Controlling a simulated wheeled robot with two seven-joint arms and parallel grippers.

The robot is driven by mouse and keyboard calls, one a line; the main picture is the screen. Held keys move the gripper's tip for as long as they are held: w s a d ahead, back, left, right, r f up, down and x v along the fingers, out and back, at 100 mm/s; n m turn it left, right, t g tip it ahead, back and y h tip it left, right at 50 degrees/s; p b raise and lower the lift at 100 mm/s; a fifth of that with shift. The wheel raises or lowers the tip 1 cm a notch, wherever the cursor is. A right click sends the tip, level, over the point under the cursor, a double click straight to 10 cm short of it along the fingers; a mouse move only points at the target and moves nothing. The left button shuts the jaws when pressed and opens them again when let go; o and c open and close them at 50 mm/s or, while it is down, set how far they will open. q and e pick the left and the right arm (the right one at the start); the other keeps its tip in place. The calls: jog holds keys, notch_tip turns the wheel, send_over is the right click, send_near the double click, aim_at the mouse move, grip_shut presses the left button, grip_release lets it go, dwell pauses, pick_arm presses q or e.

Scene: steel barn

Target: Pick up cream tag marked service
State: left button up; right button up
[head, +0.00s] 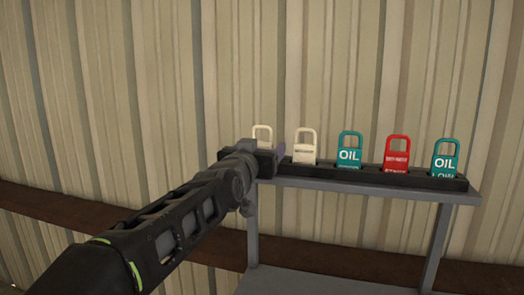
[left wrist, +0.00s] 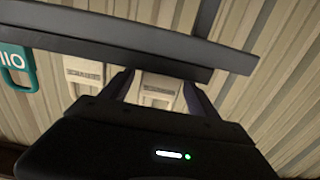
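Two cream tags stand in the black rack (head: 423,180). The leftmost cream tag (head: 262,132) is mostly hidden behind my left gripper (head: 275,156), with only its top loop showing. The second cream tag (head: 304,147) stands just to its right; its small print is too small to read, so I cannot tell which says service. In the left wrist view, my left gripper (left wrist: 160,92) is open, its fingers on either side of one cream tag (left wrist: 159,88), with gaps visible. The other cream tag (left wrist: 84,72) is outside the fingers. My right gripper is not in view.
To the right in the rack stand a teal OIL tag (head: 349,151), a red tag (head: 397,155) and another teal OIL tag (head: 445,157). The rack sits on a grey metal stand (head: 462,196) before a corrugated wall (head: 120,70). A lower shelf (head: 320,283) is bare.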

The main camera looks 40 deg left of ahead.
pick_arm(q)
jog(key=c, duration=1.3)
notch_tip(320, 180, up, 10)
jog(key=shift+r+p, duration=0.1)
jog(key=shift+p, duration=0.4)
